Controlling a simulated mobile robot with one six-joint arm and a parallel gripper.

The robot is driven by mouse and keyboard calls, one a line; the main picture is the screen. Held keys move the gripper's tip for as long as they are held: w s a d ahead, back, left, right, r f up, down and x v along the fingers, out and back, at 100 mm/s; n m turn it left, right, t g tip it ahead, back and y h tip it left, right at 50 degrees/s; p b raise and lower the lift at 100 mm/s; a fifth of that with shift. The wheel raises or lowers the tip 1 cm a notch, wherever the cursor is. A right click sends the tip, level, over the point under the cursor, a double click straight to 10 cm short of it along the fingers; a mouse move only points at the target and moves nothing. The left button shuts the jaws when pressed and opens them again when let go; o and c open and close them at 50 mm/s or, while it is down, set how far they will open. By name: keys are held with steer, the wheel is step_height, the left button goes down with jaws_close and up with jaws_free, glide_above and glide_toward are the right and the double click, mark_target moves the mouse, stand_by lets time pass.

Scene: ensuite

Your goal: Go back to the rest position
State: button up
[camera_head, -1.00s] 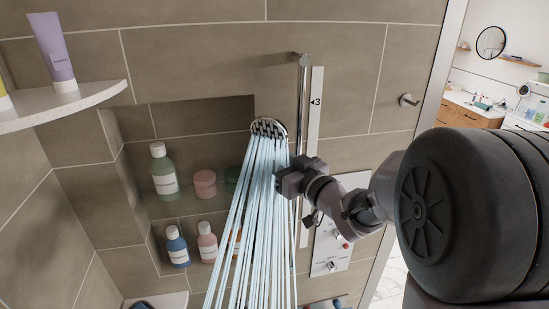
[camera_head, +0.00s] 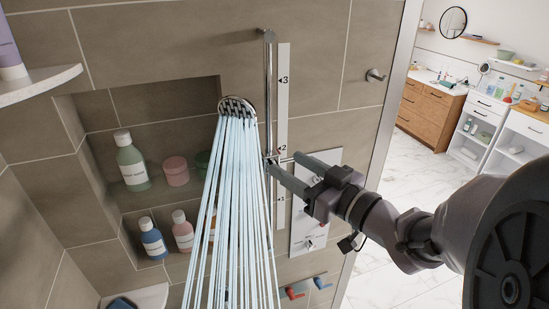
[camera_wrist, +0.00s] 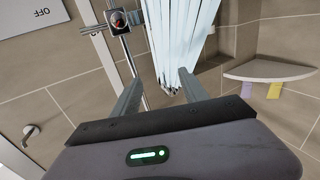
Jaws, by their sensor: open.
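My gripper (camera_head: 283,163) is open, with its two fingers apart and reaching toward the shower rail (camera_head: 268,95). In the wrist view my gripper (camera_wrist: 162,78) has nothing between its fingers. A slider (camera_wrist: 118,22) on the rail lies beyond the fingertips there. In the head view the fingers partly cover the rail near the mark 2 of the numbered scale (camera_head: 283,75). I cannot tell whether they touch it. The shower head (camera_head: 237,103) sits left of the rail, with pale blue water streams (camera_head: 235,200) falling from it.
A wall niche left of the streams holds a green bottle (camera_head: 131,163), a pink jar (camera_head: 176,171) and other bottles. A control panel (camera_head: 312,215) is behind my arm. A hook (camera_head: 375,75) is on the wall. Open floor (camera_head: 415,180) lies to the right, before wooden drawers (camera_head: 428,110).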

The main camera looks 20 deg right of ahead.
steer(key=w+d+f+m+h+b, duration=0.1)
steer(key=d+f+m+h+b, duration=0.35)
steer(key=f+h+b, duration=0.45)
steer(key=s+f+m+g+h+b, duration=0.2)
steer(key=s+f+m+g+b, duration=0.25)
steer(key=f+b, duration=0.65)
steer(key=s+a+f+g+y+b, duration=0.6)
steer(key=s+a+f, duration=0.8)
steer(key=s+f, duration=0.1)
steer(key=shift+a+f+b, duration=0.25)
steer(key=shift+f+b, duration=0.05)
steer(key=shift+f, duration=0.05)
